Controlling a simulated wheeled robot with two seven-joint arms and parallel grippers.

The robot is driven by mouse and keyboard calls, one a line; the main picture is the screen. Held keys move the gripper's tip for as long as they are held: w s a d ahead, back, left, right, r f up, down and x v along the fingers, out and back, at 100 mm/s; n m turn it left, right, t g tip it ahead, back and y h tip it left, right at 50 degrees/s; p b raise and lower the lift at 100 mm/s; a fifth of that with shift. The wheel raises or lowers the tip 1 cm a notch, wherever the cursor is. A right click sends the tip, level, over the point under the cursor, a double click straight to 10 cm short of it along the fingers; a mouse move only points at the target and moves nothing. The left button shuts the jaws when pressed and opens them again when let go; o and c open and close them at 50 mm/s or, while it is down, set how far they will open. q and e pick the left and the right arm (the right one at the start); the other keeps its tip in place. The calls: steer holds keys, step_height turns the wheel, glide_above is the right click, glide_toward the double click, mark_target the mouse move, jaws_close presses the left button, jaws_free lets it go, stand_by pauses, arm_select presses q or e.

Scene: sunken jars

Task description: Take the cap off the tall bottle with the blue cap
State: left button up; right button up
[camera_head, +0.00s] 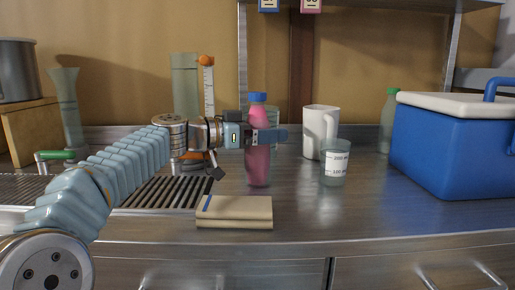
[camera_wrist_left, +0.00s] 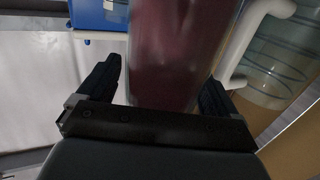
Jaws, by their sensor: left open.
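The tall bottle (camera_head: 258,167) is pink and stands upright on the metal counter. Its blue cap (camera_head: 257,98) is on its top, above my gripper. My left gripper (camera_head: 268,136) is level at the bottle's upper body, with a finger crossing in front of it. In the left wrist view the dark reddish bottle body (camera_wrist_left: 178,50) stands between the two spread fingers of my left gripper (camera_wrist_left: 163,82). A gap shows at the left finger; at the right finger I cannot tell whether it touches. The cap is not visible there. My right gripper is not in view.
A white jug (camera_head: 318,130) and a glass beaker (camera_head: 334,165) stand close to the right of the bottle. A folded tan cloth or book (camera_head: 234,212) lies in front. A blue cooler (camera_head: 455,150) and a green-capped bottle (camera_head: 388,125) are farther right. A drain grate (camera_head: 160,192) lies left.

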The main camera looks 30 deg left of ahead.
arm_select(q)
steer(key=c, duration=1.4)
steer(key=shift+c, duration=0.2)
step_height(320, 180, up, 14)
steer(key=p, duration=0.5)
steer(key=shift+r, duration=0.15)
step_height(320, 180, up, 14)
steer(key=p, duration=0.9)
steer(key=o, duration=0.8)
steer(key=shift+c, duration=0.2)
steer(key=c, duration=1)
steer(key=shift+o, duration=0.2)
